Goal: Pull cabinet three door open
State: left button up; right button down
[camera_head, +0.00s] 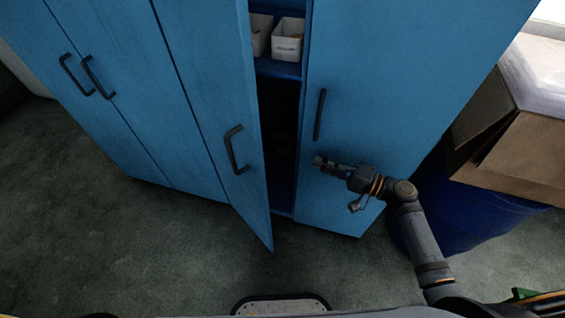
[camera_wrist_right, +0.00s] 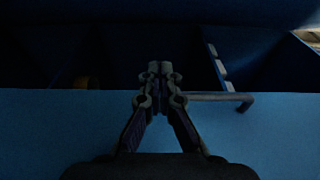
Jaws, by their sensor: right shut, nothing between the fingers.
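The blue cabinet has several doors with dark bar handles. One middle door (camera_head: 212,110) stands partly open, with its handle (camera_head: 235,150) on its outer face and a dark gap to its right. The door to the right of the gap (camera_head: 385,70) looks shut and has an upright handle (camera_head: 320,115). My right gripper (camera_head: 322,161) is shut and empty, below that handle and near the gap's right edge. In the right wrist view its closed fingertips (camera_wrist_right: 160,68) point toward the dark opening, beside a bar handle (camera_wrist_right: 222,97). My left gripper is not in view.
White labelled bins (camera_head: 287,40) sit on a shelf inside the opening. A blue barrel (camera_head: 465,205) with a cardboard box (camera_head: 515,150) above it stands right of the cabinet. The grey floor (camera_head: 120,240) in front of the left doors is clear.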

jog(key=w+a+p, duration=0.2)
jog(key=a+p, duration=0.1)
jog(key=a, duration=0.8)
jog(key=shift+a, duration=0.2)
jog(key=shift+f, duration=0.1)
